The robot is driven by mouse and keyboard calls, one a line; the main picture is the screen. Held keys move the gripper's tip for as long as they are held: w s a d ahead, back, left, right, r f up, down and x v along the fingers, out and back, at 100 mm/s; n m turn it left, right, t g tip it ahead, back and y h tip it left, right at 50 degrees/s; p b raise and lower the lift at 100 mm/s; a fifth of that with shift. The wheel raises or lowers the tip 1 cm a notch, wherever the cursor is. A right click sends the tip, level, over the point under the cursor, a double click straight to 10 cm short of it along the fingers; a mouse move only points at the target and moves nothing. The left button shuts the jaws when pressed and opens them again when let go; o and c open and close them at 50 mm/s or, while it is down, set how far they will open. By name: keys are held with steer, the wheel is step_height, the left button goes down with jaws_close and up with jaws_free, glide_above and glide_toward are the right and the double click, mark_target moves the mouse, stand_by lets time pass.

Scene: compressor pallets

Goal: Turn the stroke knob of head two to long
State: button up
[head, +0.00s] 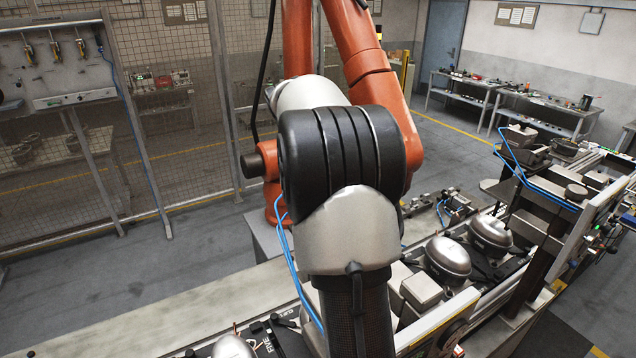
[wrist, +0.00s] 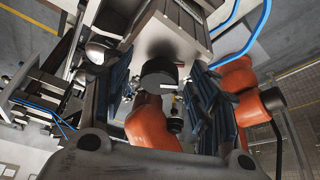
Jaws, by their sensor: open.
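In the wrist view my gripper (wrist: 161,84) is open, with one dark ribbed finger on each side of the picture. A black round knob-like part (wrist: 158,73) shows between the fingers, beneath a grey box-shaped housing (wrist: 165,45). I see no clear contact between the fingers and this part. I cannot tell whether it is the stroke knob of head two, and no marking or setting can be read. In the head view my gripper and whatever is in front of it are hidden.
In the head view silver compressors (head: 447,259) (head: 490,233) sit in a line on the right, and another (head: 233,347) shows at the bottom edge. A dark station frame (head: 540,235) stands at the right. Mesh fencing (head: 180,95) stands at the left, with clear floor before it.

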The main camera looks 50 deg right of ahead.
steer(key=v, duration=1.2)
stand_by(0.4)
